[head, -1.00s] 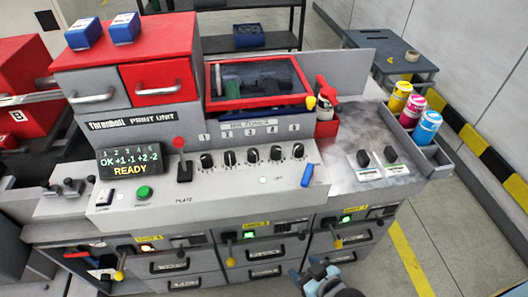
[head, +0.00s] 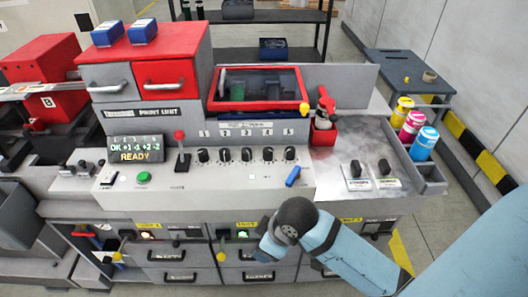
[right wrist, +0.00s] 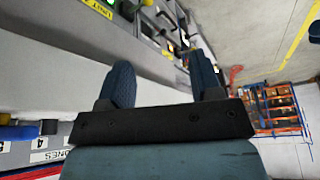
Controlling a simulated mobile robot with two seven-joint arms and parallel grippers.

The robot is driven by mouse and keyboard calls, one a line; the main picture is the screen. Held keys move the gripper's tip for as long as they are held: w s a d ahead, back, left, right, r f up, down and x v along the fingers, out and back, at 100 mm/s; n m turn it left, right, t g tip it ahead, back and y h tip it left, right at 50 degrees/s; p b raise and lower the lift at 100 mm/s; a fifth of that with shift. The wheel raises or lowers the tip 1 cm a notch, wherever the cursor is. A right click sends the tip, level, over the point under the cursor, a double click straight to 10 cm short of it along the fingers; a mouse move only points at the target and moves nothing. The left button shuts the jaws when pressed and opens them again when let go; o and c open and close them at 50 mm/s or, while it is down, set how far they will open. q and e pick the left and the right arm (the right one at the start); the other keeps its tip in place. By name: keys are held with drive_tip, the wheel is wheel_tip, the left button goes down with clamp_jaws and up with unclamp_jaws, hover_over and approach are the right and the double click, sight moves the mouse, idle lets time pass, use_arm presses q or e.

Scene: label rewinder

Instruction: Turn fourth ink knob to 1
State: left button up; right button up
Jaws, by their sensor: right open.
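The fourth ink knob (head: 267,154) is a black knob with a pale pointer mark in a row of similar knobs on the grey sloped panel (head: 225,185), below the label 4. Its exact setting is too small to read. The display (head: 135,149) shows OK, +1, -1, +2, -2 and READY. My right arm comes in from the lower right in the head view, its dark joint in front of the panel's lower edge, clear of the knobs. My right gripper (right wrist: 162,78) is open and empty in the right wrist view. My left gripper is not in view.
A black lever with a red ball (head: 180,140), a green button (head: 143,177) and a blue handle (head: 292,176) sit on the panel near the knobs. Ink bottles (head: 412,125) stand at the right. Drawers (head: 172,277) with protruding levers lie below.

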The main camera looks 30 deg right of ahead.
drive_tip(key=w+d+r+n, duration=0.1)
drive_tip(key=w+r, duration=0.1)
drive_tip(key=w, duration=0.2)
drive_tip(key=w+d+r+n+g, duration=0.1)
drive_tip(key=w+n, duration=0.1)
drive_tip(key=w, duration=0.2)
drive_tip(key=w+d+r+n+g+h, duration=0.1)
drive_tip(key=w+r+n, duration=0.1)
drive_tip(key=w, duration=0.3)
drive_tip(key=shift+d+r, duration=0.3)
drive_tip(key=shift+r, duration=0.05)
wheel_tip(320, 180, up, 12)
drive_tip(key=g+h, duration=0.1)
hover_over(269, 150)
drive_tip(key=shift+n, duration=0.4)
wheel_tip(269, 150, down, 12)
drive_tip(key=shift+w+f+p, duration=0.1)
drive_tip(key=shift+p, duration=1)
drive_tip(key=shift+f, duration=0.6)
drive_tip(key=shift+d+f, duration=0.1)
drive_tip(key=c, duration=0.9)
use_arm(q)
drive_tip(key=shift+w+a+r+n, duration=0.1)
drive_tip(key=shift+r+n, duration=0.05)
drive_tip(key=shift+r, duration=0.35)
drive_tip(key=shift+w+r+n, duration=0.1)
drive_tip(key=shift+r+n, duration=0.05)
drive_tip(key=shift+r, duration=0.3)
